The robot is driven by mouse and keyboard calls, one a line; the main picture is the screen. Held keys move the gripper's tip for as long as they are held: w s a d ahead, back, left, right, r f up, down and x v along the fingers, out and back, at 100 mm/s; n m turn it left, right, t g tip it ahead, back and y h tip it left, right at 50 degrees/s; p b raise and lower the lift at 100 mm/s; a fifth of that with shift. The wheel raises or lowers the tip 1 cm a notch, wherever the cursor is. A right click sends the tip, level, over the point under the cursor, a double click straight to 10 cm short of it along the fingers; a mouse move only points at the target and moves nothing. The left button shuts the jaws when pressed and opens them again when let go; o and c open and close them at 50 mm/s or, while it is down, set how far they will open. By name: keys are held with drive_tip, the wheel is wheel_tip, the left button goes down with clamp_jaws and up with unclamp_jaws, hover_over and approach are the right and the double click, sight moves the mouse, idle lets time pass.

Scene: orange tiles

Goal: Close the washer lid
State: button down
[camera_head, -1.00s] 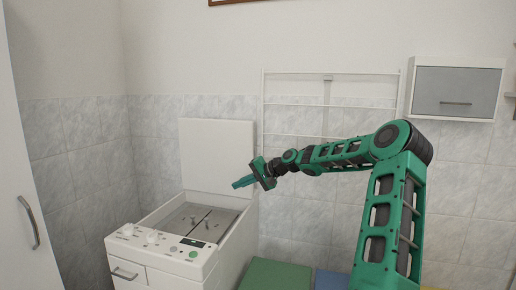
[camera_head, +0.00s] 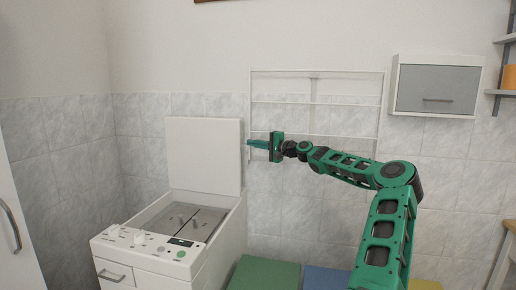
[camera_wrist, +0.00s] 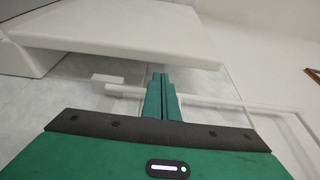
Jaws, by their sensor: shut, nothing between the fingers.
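The washer (camera_head: 157,262) stands at the lower left in the head view, a white top-loader with knobs and a control panel in front. Its lid (camera_head: 205,155) is raised upright at the back, and the grey top opening (camera_head: 184,222) is uncovered. My green gripper (camera_head: 250,144) is shut and empty, just right of the lid's right edge at about its upper half. In the wrist view the shut fingers (camera_wrist: 161,95) point towards a white panel that looks like the lid (camera_wrist: 125,30). I cannot tell whether they touch it.
A white wire rack (camera_head: 317,74) is on the tiled wall behind my gripper. A grey-fronted wall cabinet (camera_head: 437,88) hangs at the right. Green (camera_head: 264,275) and blue (camera_head: 326,279) boxes stand right of the washer. A white cabinet (camera_head: 14,225) is at the left edge.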

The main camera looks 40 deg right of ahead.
drive_tip(key=shift+x, duration=1.75)
